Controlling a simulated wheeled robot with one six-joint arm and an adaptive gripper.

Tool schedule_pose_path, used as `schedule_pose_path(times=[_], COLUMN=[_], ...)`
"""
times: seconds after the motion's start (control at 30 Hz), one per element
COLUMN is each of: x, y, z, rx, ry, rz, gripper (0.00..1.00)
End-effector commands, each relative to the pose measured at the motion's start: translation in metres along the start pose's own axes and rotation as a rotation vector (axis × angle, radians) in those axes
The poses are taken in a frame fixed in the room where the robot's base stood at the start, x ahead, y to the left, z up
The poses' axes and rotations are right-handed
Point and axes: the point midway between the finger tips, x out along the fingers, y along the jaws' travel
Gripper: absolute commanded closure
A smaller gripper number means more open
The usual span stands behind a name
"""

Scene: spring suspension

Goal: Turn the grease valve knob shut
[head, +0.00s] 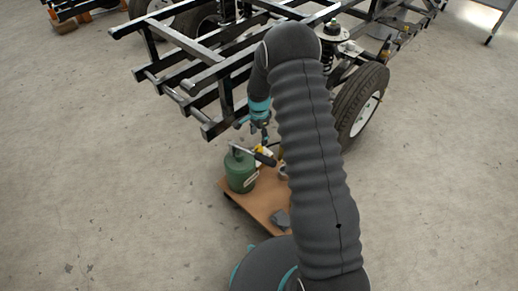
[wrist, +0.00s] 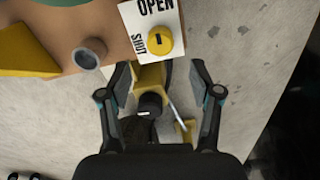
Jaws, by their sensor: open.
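The round yellow knob (wrist: 160,41) sits on a white plate (wrist: 137,18) lettered OPEN and SHUT in the wrist view. A short dark mark on the knob runs roughly up and down the picture, on the OPEN side. My gripper (wrist: 160,80) is open, its two fingers apart and nothing held between them. The knob lies just beyond the fingertips, near the middle of the gap. A yellow block with a dark round end (wrist: 150,104) shows between the fingers, lower in the picture. In the head view my gripper (head: 259,129) hangs above the board; the knob is too small to make out there.
A green canister (head: 240,172) stands on a low brown board (head: 262,205). A grey cup-like piece (wrist: 89,53) and a yellow wedge (wrist: 27,52) lie left of the plate. The black vehicle frame (head: 222,100) and a tyre (head: 355,104) are close behind. Open floor lies left.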

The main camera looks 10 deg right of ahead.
Motion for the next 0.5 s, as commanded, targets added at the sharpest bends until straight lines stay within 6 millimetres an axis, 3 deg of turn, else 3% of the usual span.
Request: schedule_pose_path(times=[0.3, 0.5], x=[0.057, 0.076], y=[0.000, 0.000], z=[0.000, 0.000], rx=[-0.001, -0.001], ry=[0.000, 0.000], rz=[0.000, -0.001], gripper=[0.36, 0.36])
